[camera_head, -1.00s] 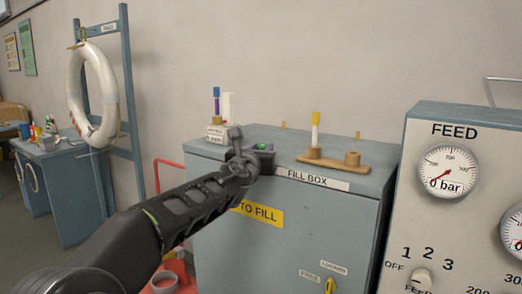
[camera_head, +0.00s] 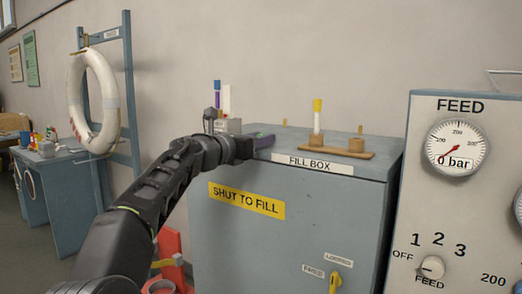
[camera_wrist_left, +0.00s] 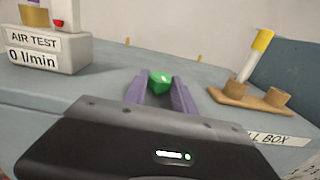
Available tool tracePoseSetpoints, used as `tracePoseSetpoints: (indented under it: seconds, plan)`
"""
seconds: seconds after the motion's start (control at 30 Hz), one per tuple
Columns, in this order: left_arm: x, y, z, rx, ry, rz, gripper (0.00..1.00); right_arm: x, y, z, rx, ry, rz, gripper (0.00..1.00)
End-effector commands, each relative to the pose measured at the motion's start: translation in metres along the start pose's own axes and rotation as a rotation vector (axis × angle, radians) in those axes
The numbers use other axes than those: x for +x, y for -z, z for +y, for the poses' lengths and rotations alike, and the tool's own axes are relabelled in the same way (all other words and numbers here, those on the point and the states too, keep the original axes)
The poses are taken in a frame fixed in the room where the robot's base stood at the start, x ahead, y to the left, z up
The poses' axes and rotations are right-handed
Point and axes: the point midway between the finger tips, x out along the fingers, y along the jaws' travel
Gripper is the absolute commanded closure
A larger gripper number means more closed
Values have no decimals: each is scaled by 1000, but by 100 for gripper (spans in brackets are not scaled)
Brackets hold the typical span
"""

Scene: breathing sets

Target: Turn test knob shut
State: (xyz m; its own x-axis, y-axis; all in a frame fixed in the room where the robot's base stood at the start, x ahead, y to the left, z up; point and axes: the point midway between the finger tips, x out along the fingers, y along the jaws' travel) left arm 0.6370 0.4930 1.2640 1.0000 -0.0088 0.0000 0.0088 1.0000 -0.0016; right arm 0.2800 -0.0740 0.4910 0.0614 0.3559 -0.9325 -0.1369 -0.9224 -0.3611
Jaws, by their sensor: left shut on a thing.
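My left gripper (camera_head: 262,141) is low at the top front edge of the grey fill box (camera_head: 240,245). In the left wrist view its two purple fingers (camera_wrist_left: 159,86) are shut on a small green piece (camera_wrist_left: 159,80), which looks like the test knob. The fingers stand on either side of it, and its lower part is hidden. In the head view the piece is hidden behind the gripper. The air test meter (camera_wrist_left: 45,52) stands to the left in the wrist view and reads 0 l/min. My right gripper is not in view.
A wooden holder (camera_head: 337,152) with a yellow-capped tube (camera_head: 317,115) stands to the right on the box top. A gauge panel marked FEED (camera_head: 470,195) stands at the right. A yellow lever (camera_head: 335,281) sits on the box front.

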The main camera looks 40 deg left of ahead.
Motion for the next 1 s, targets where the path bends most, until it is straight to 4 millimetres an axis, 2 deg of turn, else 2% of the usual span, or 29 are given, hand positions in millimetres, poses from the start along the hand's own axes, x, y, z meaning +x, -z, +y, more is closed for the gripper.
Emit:
tracePoseSetpoints:
  seconds: [0.4,0.87,0.9,1.0]
  plan:
    - [1,-1,4,0,220,4,100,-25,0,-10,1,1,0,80]
    - [0,0,3,3,247,0,100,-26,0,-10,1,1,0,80]
    - [0,0,3,3,247,0,67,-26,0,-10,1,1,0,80]
    - [0,0,3,3,247,0,59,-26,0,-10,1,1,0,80]
